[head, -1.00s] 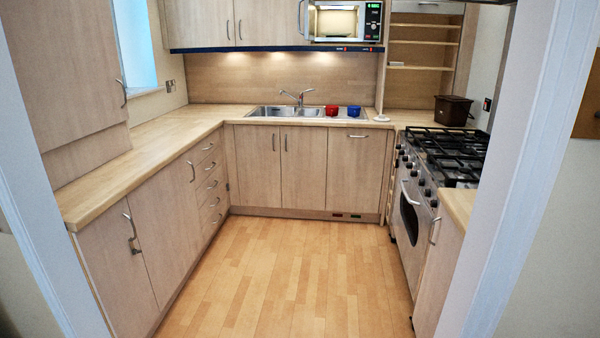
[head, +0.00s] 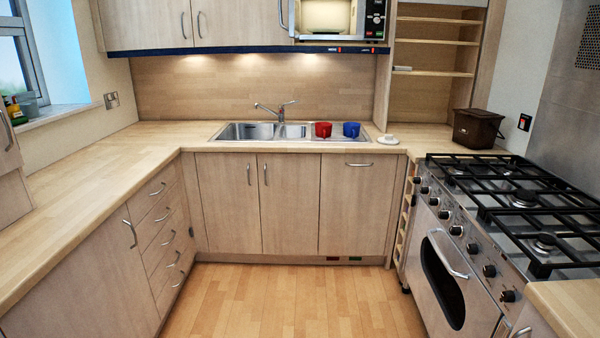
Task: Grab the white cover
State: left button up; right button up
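A small white cover (head: 388,140) with a little knob on top lies on the wooden counter, just right of the sink's drainboard and left of a dark brown container. It is small and far off in the head view, and nothing covers it. Neither of my grippers is in view.
A red mug (head: 323,129) and a blue mug (head: 351,129) stand on the drainboard beside the sink (head: 247,131). The brown container (head: 477,128) is right of the cover. The range cooker (head: 470,240) lines the right side. The wooden floor (head: 290,300) between the counters is clear.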

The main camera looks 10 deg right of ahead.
aim_at(388, 139)
jog(key=i+l+z, duration=0.1)
jog(key=i+z, duration=0.2)
jog(key=i, duration=0.7)
jog(key=i+j+z, duration=0.15)
jog(key=i+z, duration=0.15)
jog(key=i, duration=0.65)
jog(key=i+z, duration=0.2)
jog(key=i, duration=0.3)
jog(key=i+j+z, duration=0.2)
jog(key=i, duration=0.25)
jog(key=i+j+z, duration=0.2)
jog(key=i, duration=0.3)
jog(key=l, duration=0.1)
